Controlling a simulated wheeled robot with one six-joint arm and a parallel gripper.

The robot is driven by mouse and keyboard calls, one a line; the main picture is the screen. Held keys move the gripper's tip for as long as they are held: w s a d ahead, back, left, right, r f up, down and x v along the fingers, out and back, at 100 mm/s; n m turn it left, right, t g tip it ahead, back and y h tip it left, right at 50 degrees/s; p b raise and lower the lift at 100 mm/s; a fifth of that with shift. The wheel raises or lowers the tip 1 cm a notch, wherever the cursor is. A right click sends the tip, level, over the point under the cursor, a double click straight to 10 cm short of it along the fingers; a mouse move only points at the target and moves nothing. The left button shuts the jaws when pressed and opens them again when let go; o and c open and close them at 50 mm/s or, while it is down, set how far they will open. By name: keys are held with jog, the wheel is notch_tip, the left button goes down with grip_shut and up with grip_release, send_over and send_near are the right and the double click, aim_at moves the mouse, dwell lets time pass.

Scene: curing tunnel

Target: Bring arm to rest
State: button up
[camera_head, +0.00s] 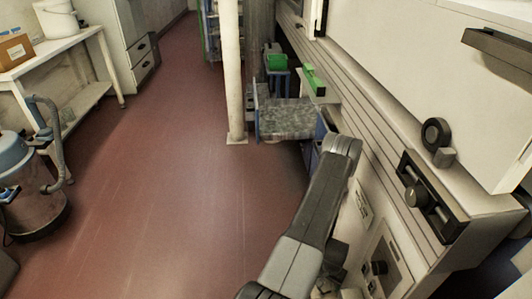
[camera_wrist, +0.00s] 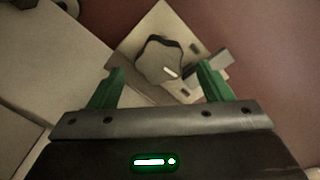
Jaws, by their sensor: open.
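My arm (camera_head: 315,215) reaches up from the bottom of the head view, beside the long cream machine. My gripper (camera_wrist: 162,70) shows in the wrist view with its two green fingers spread apart and nothing between them in their grip. In the head view I cannot make out the gripper clearly.
The cream machine side (camera_head: 400,90) runs along the right, with a black handle panel (camera_head: 428,195) and a round black fitting (camera_head: 436,132). A white post (camera_head: 232,70) stands ahead. A vacuum (camera_head: 30,180) and white bench (camera_head: 80,45) are left. The red floor (camera_head: 150,190) between is clear.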

notch_tip(320, 180, up, 10)
jog(key=p, duration=0.2)
jog(key=shift+r, duration=0.1)
dwell(0.4)
